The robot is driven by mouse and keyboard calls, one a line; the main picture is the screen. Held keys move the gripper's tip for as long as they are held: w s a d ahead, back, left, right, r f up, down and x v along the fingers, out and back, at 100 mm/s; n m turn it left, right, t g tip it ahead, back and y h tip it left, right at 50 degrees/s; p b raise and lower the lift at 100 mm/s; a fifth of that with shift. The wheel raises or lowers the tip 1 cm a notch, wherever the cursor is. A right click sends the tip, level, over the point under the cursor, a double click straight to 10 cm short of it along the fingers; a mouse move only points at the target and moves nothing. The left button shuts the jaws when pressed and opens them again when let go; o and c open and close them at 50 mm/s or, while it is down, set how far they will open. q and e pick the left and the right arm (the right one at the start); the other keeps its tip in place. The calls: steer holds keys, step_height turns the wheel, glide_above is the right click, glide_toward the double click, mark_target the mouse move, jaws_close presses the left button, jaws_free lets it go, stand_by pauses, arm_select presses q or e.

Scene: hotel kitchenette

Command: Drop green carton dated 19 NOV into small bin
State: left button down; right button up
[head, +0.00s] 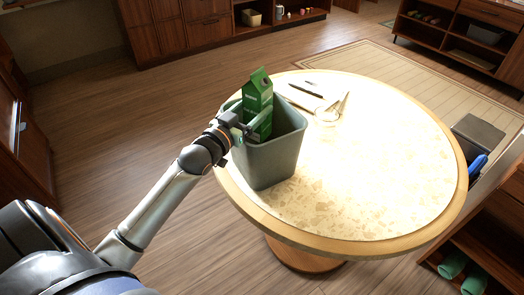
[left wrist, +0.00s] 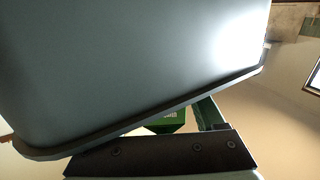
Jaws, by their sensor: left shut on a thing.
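The green carton (head: 258,92) with a peaked top stands upright, its lower part inside the mouth of the small grey-green bin (head: 268,162). The bin stands on the round table near its left edge. My left gripper (head: 245,126) reaches over the bin's left rim and is shut on the carton. In the left wrist view, the bin's wall (left wrist: 130,60) fills the upper part, and a bit of the green carton (left wrist: 168,122) shows beyond the rim, above the dark gripper body (left wrist: 150,155). No date on the carton is legible. My right gripper is out of view.
The round table (head: 370,190) is mostly clear at the front and right. Light flat items (head: 315,97) and dark slim ones lie behind the bin. A dark box (head: 478,132) with a blue item (head: 478,164) stands beyond the table's right edge.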

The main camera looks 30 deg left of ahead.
arm_select(q)
steer(key=shift+c, duration=2)
jaws_free()
steer(key=o, duration=0.4)
steer(key=shift+s, duration=0.3)
steer(key=s, duration=1.2)
